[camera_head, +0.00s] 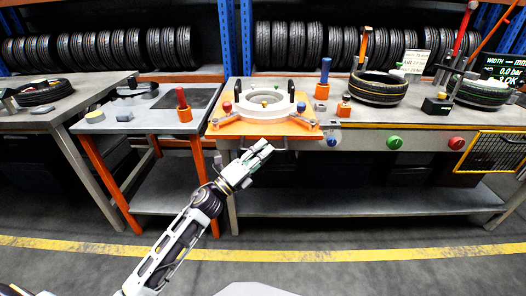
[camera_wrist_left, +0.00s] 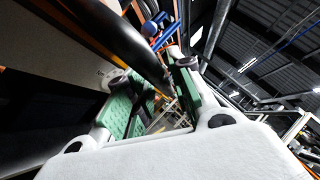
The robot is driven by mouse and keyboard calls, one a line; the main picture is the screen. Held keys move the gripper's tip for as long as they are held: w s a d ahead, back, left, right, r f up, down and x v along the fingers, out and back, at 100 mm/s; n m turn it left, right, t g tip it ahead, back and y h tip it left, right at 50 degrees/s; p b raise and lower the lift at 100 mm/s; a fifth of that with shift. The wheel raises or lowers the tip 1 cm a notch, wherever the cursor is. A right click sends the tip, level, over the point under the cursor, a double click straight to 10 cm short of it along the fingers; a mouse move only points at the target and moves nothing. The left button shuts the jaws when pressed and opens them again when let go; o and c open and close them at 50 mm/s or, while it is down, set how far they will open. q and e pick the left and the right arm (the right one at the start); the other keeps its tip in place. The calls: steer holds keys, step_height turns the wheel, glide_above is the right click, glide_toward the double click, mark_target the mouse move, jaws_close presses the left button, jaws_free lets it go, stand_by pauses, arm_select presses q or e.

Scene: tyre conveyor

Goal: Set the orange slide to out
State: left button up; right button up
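The orange slide (camera_head: 225,130) is a flat orange plate at the front edge of the long workbench. It carries a white ring fixture (camera_head: 264,113) with red and blue knobs and black uprights. My left gripper (camera_head: 262,150) is just below and in front of the slide's front edge, close to a grey bar under it. In the left wrist view the green-padded fingers of my left gripper (camera_wrist_left: 155,95) are apart. A dark bar (camera_wrist_left: 118,38) runs toward the gap between them; whether it touches the pads I cannot tell. My right gripper is not in view.
On the workbench (camera_head: 440,125) to the right are a tyre (camera_head: 378,88), a blue-handled tool (camera_head: 323,78) and green and red front buttons (camera_head: 394,142). A side table (camera_head: 125,115) with a red-handled tool (camera_head: 183,105) stands left. Open floor lies in front.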

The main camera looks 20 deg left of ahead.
arm_select(q)
steer(key=v, duration=1.1)
steer(key=shift+s+a, duration=0.25)
stand_by(0.3)
steer(key=shift+f, duration=0.15)
steer(key=shift+w, duration=0.1)
stand_by(0.3)
